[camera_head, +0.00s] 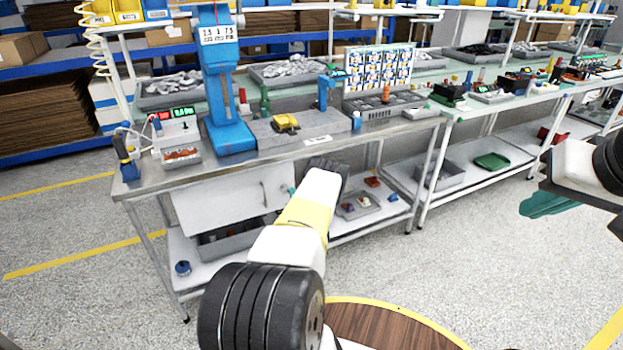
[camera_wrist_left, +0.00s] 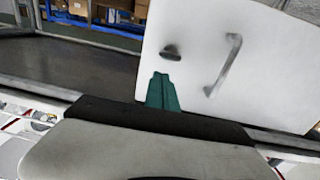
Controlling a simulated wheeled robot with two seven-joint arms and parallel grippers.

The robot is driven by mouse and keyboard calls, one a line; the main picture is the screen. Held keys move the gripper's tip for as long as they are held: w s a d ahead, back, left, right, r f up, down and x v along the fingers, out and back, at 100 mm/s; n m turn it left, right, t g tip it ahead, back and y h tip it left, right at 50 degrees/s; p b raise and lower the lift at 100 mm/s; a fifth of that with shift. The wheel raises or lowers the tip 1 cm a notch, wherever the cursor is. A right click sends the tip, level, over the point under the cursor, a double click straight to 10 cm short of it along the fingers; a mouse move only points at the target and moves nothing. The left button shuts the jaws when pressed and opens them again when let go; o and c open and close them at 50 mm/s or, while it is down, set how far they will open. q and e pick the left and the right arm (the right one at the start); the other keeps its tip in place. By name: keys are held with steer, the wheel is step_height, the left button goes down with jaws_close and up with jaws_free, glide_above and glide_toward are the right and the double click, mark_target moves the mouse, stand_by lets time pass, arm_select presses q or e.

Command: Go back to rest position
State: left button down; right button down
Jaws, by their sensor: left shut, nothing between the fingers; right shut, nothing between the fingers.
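My left gripper (camera_head: 290,191) is mostly hidden behind my left wrist in the head view, in front of the white drawer cabinet (camera_head: 220,205) below the bench top. In the left wrist view its teal fingers (camera_wrist_left: 162,92) are together and empty, with the cabinet's white front (camera_wrist_left: 245,65) and handle beyond them. I cannot tell whether they touch it. My right gripper (camera_head: 547,204) is at the right, over open floor, with its teal fingers shut and empty.
The metal workbench (camera_head: 385,128) holds a blue press (camera_head: 222,80), a yellow part (camera_head: 286,123) on a grey fixture and a small tester (camera_head: 178,130). A lower shelf holds bins. A second bench (camera_head: 530,95) stands to the right. A round wooden top (camera_head: 385,325) is near me. The floor between is clear.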

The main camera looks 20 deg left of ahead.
arm_select(q)
steer(key=w+d+v, duration=0.1)
steer(key=v, duration=0.7)
steer(key=w+d+r+h, duration=0.2)
steer(key=w+r+h, duration=0.15)
steer(key=r, duration=0.65)
steer(key=w+d+r+h, duration=0.25)
steer(key=w+r, duration=0.25)
steer(key=r, duration=0.4)
steer(key=s+d+r+m+g+h, duration=0.1)
steer(key=s+d+r+h, duration=0.2)
steer(key=d+r, duration=0.45)
steer(key=s+d+r+m+h, duration=0.2)
steer(key=s+d+r, duration=0.15)
steer(key=r, duration=0.75)
steer(key=s+d+r+m+g+h, duration=0.1)
steer(key=s+d+r+m+h, duration=0.1)
steer(key=s+d+r, duration=0.5)
steer(key=s+d+r+m+g+h, duration=0.2)
steer(key=s+r, duration=0.2)
steer(key=s, duration=0.8)
steer(key=s+d+f+m+g, duration=0.1)
steer(key=s+d+m+g, duration=0.1)
steer(key=s, duration=1.8)
steer(key=shift+s+m, duration=0.2)
steer(key=shift+m, duration=0.2)
